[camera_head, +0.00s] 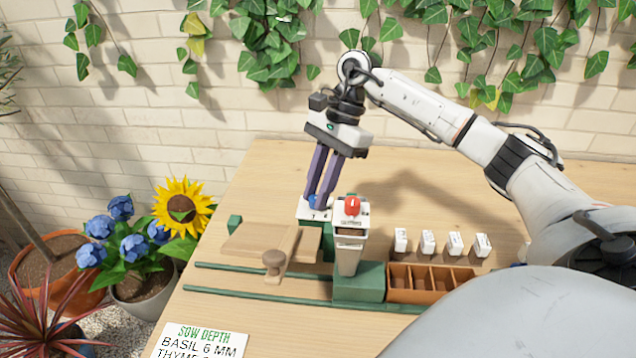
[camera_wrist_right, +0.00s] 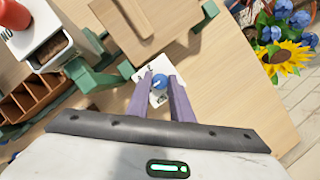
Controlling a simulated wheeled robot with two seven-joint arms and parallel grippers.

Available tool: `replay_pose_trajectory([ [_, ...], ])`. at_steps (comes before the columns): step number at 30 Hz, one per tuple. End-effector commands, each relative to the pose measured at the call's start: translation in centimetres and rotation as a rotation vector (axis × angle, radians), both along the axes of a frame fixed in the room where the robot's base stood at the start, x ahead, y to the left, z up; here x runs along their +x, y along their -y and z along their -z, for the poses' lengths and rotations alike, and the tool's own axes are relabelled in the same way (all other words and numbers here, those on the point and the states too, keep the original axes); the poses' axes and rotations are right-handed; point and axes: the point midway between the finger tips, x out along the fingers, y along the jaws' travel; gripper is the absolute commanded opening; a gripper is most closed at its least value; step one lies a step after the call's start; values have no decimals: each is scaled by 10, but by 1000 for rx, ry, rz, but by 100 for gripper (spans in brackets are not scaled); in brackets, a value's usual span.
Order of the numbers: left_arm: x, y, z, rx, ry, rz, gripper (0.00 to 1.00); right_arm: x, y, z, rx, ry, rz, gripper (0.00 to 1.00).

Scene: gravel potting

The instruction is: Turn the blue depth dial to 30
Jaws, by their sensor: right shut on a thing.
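My left gripper is not in view.
The white hopper (camera_head: 349,250) with a red knob (camera_head: 352,206) stands close beside the dial. The table behind is clear.

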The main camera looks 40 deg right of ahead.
Motion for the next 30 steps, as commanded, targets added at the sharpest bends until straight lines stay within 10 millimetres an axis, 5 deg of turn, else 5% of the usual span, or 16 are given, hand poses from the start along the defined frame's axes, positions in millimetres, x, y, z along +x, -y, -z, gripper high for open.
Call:
replay_pose_trajectory([
  [2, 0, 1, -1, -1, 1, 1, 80, 0, 1, 0, -1, 2, 0, 0],
  [3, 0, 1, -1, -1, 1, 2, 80, 0, 1, 0, -1, 2, 1, 23],
  [6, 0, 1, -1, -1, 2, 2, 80, 0, 0, 0, -1, 2, 1, 38],
  [17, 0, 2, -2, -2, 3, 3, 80, 0, 2, -5, -1, 1, 2, 38],
  [30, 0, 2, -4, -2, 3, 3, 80, -2, 32, -78, -1, 6, 2, 38],
])
